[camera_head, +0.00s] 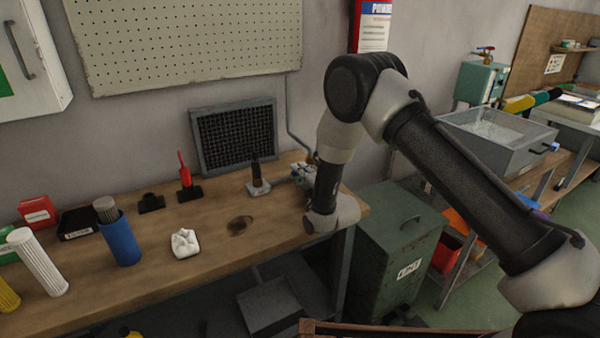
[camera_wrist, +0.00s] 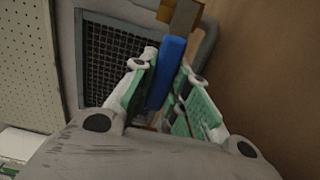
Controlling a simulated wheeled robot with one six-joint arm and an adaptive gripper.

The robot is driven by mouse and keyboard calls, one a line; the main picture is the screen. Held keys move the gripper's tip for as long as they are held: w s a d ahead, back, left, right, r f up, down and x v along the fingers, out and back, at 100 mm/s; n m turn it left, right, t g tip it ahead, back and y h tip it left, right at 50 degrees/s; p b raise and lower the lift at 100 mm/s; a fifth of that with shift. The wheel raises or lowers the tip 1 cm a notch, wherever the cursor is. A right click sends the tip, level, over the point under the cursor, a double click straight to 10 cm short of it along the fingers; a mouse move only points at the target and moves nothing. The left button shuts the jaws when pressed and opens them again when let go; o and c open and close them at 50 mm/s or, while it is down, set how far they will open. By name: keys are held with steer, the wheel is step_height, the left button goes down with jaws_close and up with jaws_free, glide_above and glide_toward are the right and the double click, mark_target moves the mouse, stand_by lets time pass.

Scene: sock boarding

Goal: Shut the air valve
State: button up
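In the wrist view, a long blue lever (camera_wrist: 166,78) stands between my gripper's (camera_wrist: 168,60) two green-padded fingers. The fingers converge and their tips lie close against its two sides. A brass-coloured body (camera_wrist: 182,14) shows at the lever's far end; these look like the air valve's handle and body. In the head view, my gripper (camera_head: 303,172) is low at the back right of the workbench, below a pipe (camera_head: 290,122) that runs down the wall. The arm and wrist hide most of the valve there.
The wooden workbench (camera_head: 210,222) holds a dark mesh panel (camera_head: 235,135), a small stand (camera_head: 258,186), a red-handled tool (camera_head: 185,180), a white crumpled item (camera_head: 185,243) and a blue cylinder (camera_head: 120,240). A green lint bin (camera_head: 390,250) stands right of the bench.

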steer(key=o, duration=0.4)
steer(key=shift+o, duration=0.2)
steer(key=v, duration=1.2)
